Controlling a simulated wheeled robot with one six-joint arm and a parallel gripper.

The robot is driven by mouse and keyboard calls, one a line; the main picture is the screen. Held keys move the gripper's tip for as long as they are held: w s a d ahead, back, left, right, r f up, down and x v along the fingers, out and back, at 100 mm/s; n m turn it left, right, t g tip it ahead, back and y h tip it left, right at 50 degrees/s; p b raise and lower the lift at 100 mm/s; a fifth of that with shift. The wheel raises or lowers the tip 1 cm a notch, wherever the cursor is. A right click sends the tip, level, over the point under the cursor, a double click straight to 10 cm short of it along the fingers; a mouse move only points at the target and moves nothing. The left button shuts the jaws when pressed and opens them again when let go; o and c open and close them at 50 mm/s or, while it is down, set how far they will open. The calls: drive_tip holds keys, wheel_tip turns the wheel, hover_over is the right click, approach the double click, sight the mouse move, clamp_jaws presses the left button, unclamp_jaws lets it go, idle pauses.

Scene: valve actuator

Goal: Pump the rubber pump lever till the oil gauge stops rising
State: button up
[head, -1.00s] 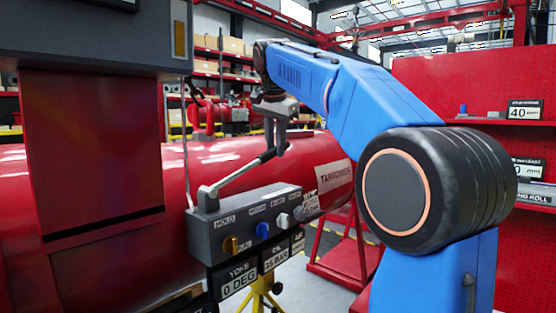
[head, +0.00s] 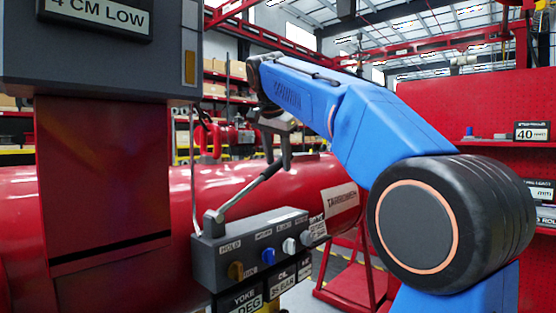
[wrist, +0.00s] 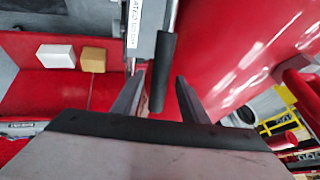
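The pump lever (head: 240,195) is a bent silver rod with a black rubber grip (head: 264,174). It slants up and right from the left end of the grey control box (head: 262,250). My gripper (head: 279,160) is at the grip's upper end, pointing down. In the wrist view the rubber grip (wrist: 164,72) runs between the two fingers of my gripper (wrist: 158,92). The fingers are apart, with a gap visible on each side of the grip. The oil gauge plate (head: 283,282) on the box's underside reads about 35 BAR; it is small and partly blurred.
The box front carries yellow, blue and white knobs (head: 262,258). A yoke plate (head: 247,302) hangs below, cut off by the frame. A sign (head: 97,14) reads "4 CM LOW". A large red cylinder (head: 120,195) lies behind the box. A red pegboard (head: 470,110) stands right.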

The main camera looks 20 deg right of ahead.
drive_tip(key=v, duration=1.7)
drive_tip(key=shift+r, duration=0.2)
drive_tip(key=s+f+n+y, duration=0.1)
drive_tip(key=s+f+n, duration=0.3)
drive_tip(key=s+f, duration=0.5)
drive_tip(key=s+a+f+n+y, duration=0.1)
drive_tip(key=s+f+n, duration=0.3)
drive_tip(key=f, duration=2.5)
drive_tip(key=s+f+n+y, duration=0.1)
drive_tip(key=s+f+n, duration=0.4)
drive_tip(key=s+f, duration=0.9)
wheel_tip(320, 180, down, 6)
drive_tip(key=shift+s+a+y, duration=0.15)
drive_tip(key=shift+a+y, duration=0.05)
drive_tip(key=shift+y, duration=0.2)
